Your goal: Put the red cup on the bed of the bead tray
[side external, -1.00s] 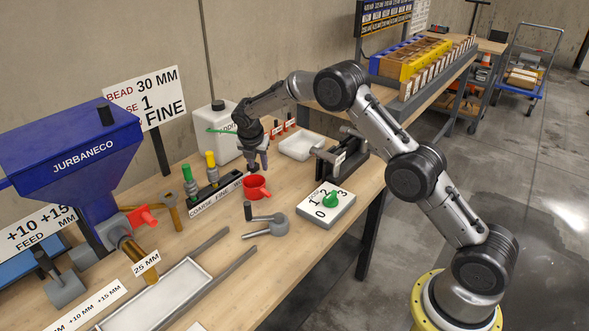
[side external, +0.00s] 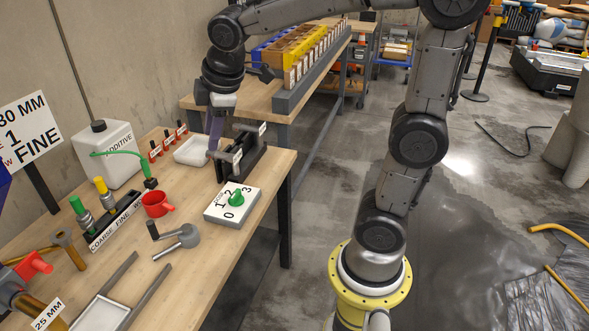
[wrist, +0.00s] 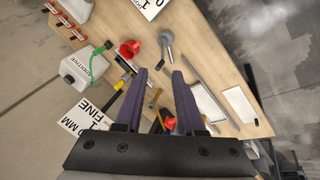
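The red cup (side external: 157,203) stands upright on the wooden bench, its handle toward the right, beside the coarse/fine valve strip. It also shows in the wrist view (wrist: 129,49). The bead tray, a long shallow tray with a pale bed (side external: 101,314), is at the bottom left of the side view, cut off by the frame edge; its pale bed also shows in the wrist view (wrist: 211,106). My gripper (side external: 212,145) is above the back of the bench, right of the cup and apart from it. In the wrist view its purple fingers (wrist: 159,73) are spread with nothing held between them.
A numbered dial box (side external: 232,204) and a grey lever (side external: 177,241) stand near the cup. A dark clamp-like fixture (side external: 240,155) and a small white tray (side external: 192,149) are close to my gripper. The white additive jug (side external: 107,153) stands at the back left.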

